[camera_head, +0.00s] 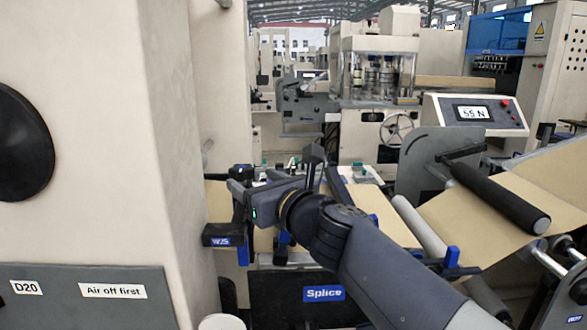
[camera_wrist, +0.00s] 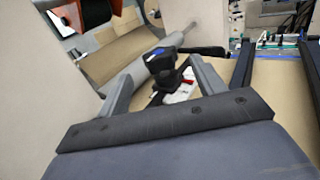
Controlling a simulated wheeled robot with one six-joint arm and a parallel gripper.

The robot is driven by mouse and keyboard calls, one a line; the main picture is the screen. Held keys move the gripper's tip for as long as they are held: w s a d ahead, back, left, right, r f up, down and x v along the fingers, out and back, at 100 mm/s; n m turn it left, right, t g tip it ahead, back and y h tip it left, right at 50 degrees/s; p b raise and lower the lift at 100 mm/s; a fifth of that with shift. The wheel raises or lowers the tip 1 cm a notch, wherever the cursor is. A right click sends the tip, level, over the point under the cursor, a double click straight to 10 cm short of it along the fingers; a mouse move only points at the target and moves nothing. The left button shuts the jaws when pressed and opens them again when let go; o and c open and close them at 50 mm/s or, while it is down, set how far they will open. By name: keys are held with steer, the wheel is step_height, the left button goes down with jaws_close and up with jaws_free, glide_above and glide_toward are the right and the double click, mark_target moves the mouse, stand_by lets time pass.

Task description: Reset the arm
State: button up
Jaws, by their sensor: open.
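My arm reaches in from the lower right of the head view, over the web path. My gripper (camera_head: 240,200) is at its end, in front of the cream machine column. In the wrist view my gripper (camera_wrist: 160,78) shows two grey fingers spread apart, and nothing is held between them. A dark blue-black clamp-like part (camera_wrist: 165,68) with a small red mark lies beyond the gap between the fingers. I cannot tell whether a finger touches anything.
A large cream cabinet (camera_head: 100,130) fills the left. Brown kraft web (camera_head: 480,215) runs over a dark roller (camera_head: 500,196) at right. A "Splice" panel (camera_head: 323,293) is below my arm. A display (camera_head: 472,112) reads 55 N. Blue-marked parts (camera_head: 222,240) crowd around my gripper.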

mark_target(247, 177)
steer(key=x, duration=0.6)
steer(key=shift+w+a, duration=0.2)
steer(key=shift+w, duration=0.1)
steer(key=shift+s, duration=0.1)
